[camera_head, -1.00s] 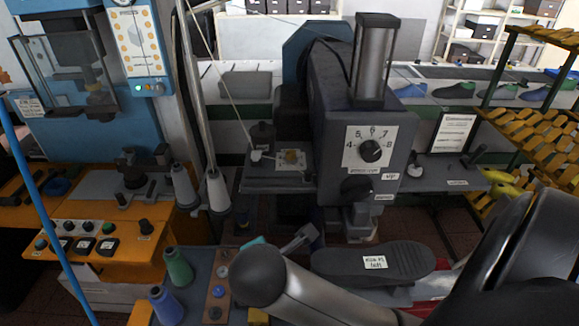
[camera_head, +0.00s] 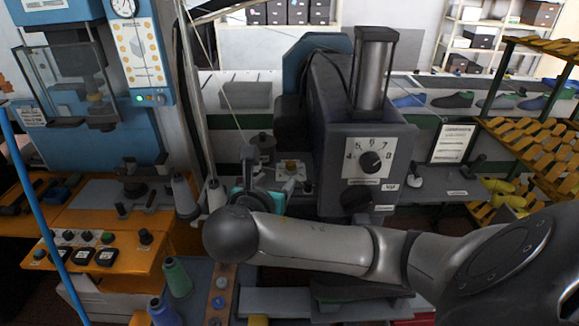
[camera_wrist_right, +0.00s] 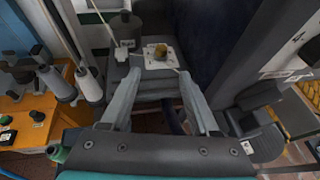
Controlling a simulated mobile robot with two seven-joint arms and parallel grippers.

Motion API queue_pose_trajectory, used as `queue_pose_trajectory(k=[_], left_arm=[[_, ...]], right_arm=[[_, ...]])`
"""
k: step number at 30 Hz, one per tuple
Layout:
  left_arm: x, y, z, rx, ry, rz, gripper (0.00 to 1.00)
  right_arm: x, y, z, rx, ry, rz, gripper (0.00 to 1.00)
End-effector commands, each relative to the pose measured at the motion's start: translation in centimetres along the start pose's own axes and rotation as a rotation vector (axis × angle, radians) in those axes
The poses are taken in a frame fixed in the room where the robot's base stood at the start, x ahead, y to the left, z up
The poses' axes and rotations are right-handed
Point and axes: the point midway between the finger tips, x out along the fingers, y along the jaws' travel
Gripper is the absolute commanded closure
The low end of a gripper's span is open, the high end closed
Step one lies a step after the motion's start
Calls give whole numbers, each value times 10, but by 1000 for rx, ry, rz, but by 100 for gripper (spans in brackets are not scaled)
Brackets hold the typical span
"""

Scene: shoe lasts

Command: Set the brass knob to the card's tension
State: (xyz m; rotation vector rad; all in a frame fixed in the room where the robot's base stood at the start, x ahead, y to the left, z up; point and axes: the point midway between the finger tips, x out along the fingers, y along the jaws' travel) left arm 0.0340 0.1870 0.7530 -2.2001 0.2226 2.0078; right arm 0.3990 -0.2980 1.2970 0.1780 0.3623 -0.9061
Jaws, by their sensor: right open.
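The small brass knob (camera_head: 290,166) stands on a pale square plate on the machine's grey ledge, left of the dark machine body. In the right wrist view the brass knob (camera_wrist_right: 160,51) is just beyond the fingertips. My right gripper (camera_head: 268,176) is near the knob, to its left and front in the head view; its fingers (camera_wrist_right: 157,74) are apart with nothing between them, and I see no contact. The white card (camera_head: 453,143) stands upright right of the machine; its print is too small to read. My left gripper is not in view.
A black numbered dial (camera_head: 371,162) is on the machine's front. A dark cylinder (camera_wrist_right: 125,25) stands left of the brass knob. Thread cones (camera_head: 185,195) and a thin post are farther left. The machine body closes off the right side.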

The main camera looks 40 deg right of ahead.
Motion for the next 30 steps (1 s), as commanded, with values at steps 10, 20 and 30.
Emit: queue_pose_trajectory(k=[10,20,30], left_arm=[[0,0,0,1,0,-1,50],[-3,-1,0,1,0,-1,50],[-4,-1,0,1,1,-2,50]], right_arm=[[65,-4,0,1,2,-13,38],[118,-3,0,3,2,-9,38],[137,-3,-1,4,4,-7,38]])
